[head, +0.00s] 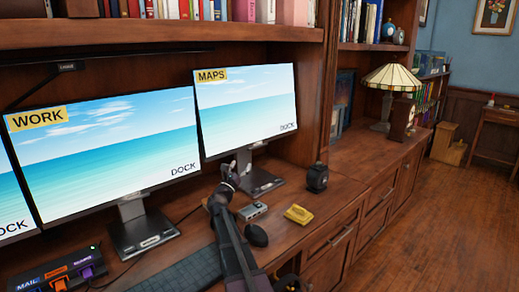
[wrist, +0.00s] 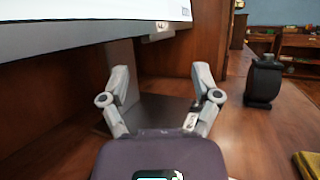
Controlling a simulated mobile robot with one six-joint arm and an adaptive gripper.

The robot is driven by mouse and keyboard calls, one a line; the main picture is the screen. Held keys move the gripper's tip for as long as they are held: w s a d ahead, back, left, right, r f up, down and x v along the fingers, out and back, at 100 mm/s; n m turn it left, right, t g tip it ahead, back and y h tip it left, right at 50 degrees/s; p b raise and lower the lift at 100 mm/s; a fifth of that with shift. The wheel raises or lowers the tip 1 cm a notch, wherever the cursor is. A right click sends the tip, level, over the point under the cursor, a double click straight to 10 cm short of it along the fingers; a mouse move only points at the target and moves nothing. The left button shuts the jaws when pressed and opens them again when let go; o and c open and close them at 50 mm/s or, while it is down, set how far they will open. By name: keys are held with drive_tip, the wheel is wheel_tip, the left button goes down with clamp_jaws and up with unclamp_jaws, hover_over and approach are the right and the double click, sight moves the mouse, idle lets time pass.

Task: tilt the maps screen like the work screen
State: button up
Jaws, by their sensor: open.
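The maps screen (head: 245,110) shows a seascape with a yellow MAPS label at its top left. It stands on a dark stand (head: 259,182) on the desk. The work screen (head: 115,150), with a yellow WORK label, stands to its left. I cannot tell exactly how their tilts differ. My gripper (head: 240,162) is at the maps screen's lower edge, in front of its stand. In the wrist view my gripper (wrist: 161,76) is open, fingers apart and nothing held. The maps screen's lower edge (wrist: 90,33) crosses above the fingers; contact is not visible.
A black device (head: 317,178) and a yellow pad (head: 298,214) lie right of the stand. A small grey box (head: 252,211), a dark mouse (head: 256,235) and a keyboard (head: 190,270) are near my arm. A shelf (head: 150,35) runs above the screens.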

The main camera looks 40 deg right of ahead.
drive_tip(key=shift+w+d+r+p, duration=0.35)
drive_tip(key=shift+w+d, duration=0.75)
drive_tip(key=shift+d, duration=1.1)
drive_tip(key=shift+w+d+r+p, duration=0.3)
drive_tip(key=shift+w+d, duration=0.8)
drive_tip(key=shift+d, duration=1.05)
drive_tip(key=shift+w+d+r+p, duration=0.35)
drive_tip(key=shift+w+d, duration=0.75)
drive_tip(key=shift+d, duration=1.1)
drive_tip(key=shift+f, duration=0.1)
clamp_jaws()
